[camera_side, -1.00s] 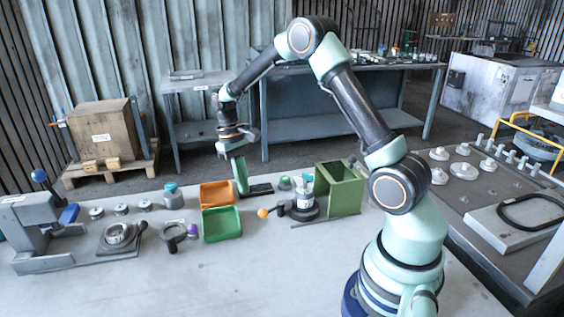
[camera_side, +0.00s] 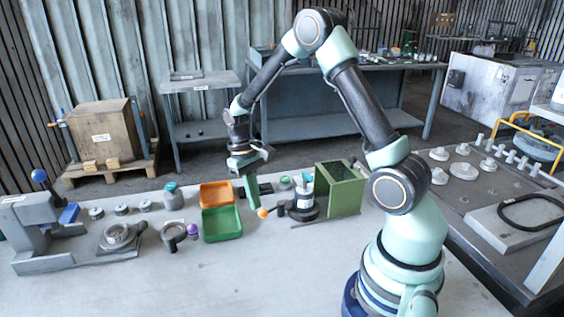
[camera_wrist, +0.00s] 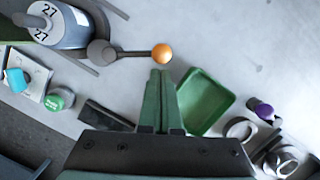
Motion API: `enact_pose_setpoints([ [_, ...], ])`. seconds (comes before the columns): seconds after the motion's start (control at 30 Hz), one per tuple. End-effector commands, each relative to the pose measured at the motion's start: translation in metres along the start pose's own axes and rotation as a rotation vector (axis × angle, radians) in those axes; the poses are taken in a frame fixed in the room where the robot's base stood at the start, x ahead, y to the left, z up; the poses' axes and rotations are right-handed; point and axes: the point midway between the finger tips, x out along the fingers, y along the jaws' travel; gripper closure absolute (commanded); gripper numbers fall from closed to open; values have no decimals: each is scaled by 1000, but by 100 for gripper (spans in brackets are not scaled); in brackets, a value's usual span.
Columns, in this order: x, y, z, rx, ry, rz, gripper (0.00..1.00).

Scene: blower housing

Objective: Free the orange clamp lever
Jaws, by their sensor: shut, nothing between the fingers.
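The orange clamp lever is a dark rod with an orange ball (camera_side: 262,213) at its end. In the wrist view the orange ball (camera_wrist: 162,54) lies just beyond my fingertips, and the lever's rod (camera_wrist: 132,54) runs left to a dark round pivot (camera_wrist: 102,52). The pivot stands beside a round grey housing marked 27 (camera_wrist: 62,24); it also shows in the side view (camera_side: 303,208). My gripper (camera_side: 255,206) points down close to the ball. In the wrist view my gripper (camera_wrist: 161,72) has its green fingers together and empty. I cannot tell whether they touch the ball.
A green tray (camera_wrist: 226,97) lies right of my fingers in the wrist view. An orange tray (camera_side: 216,185) is behind it in the side view. A green open box frame (camera_side: 345,190) stands right of the housing. The bench front is clear.

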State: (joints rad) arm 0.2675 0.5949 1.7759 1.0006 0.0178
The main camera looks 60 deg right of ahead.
Motion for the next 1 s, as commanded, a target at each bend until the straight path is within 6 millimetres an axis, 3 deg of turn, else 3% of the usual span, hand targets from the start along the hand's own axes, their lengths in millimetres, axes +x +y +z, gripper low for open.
enact_pose_setpoints([
  [0.67,2,-2,8,-114,0,2,100],
  [1.0,5,-4,23,-314,9,4,100],
])
